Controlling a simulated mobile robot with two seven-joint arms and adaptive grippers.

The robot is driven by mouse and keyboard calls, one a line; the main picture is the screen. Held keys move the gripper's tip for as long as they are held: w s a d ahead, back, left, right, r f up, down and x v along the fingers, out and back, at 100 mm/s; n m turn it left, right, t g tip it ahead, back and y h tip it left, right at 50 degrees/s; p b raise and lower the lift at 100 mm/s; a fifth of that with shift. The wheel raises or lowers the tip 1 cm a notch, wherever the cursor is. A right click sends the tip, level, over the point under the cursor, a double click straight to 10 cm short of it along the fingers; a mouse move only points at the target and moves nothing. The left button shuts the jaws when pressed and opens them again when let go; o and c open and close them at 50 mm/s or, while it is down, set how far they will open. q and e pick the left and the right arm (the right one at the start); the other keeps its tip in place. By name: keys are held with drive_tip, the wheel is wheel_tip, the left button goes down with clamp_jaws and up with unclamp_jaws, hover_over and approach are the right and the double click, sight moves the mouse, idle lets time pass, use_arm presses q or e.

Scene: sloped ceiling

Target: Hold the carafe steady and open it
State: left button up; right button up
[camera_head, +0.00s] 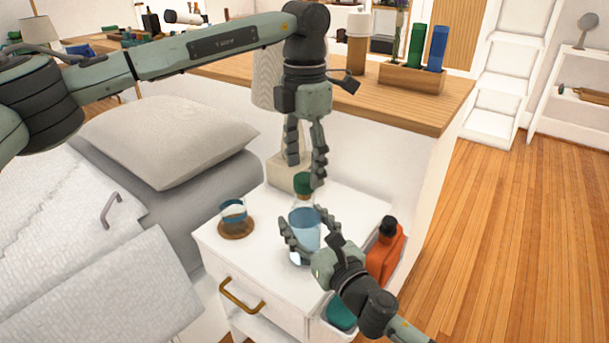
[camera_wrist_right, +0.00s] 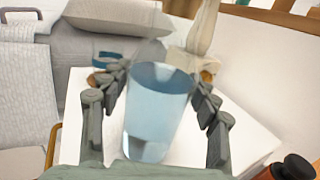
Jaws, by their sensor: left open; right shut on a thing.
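The carafe (camera_head: 304,238) stands upright on the white nightstand. It is clear with blue liquid, and its green stopper (camera_head: 303,184) sits at the top. My right gripper (camera_head: 307,240) is shut around the carafe's body from the front right. The carafe body (camera_wrist_right: 158,110) also fills the middle of the right wrist view between the fingers. My left gripper (camera_head: 305,172) is above the carafe, pointing down. Its fingers are open and spread, with the stopper just below and between the fingertips. I cannot tell whether a finger touches the stopper.
A glass (camera_head: 233,212) with blue liquid stands on a round wooden coaster (camera_head: 236,230) at the nightstand's left. An orange bottle (camera_head: 384,252) is in a side holder at the right. A lamp base (camera_head: 287,174) stands behind the carafe. The bed (camera_head: 70,230) is to the left.

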sight(305, 176)
use_arm(q)
wheel_tip(305, 176, up, 9)
drive_tip(key=shift+f, duration=0.2)
use_arm(e)
drive_tip(key=o, duration=1.8)
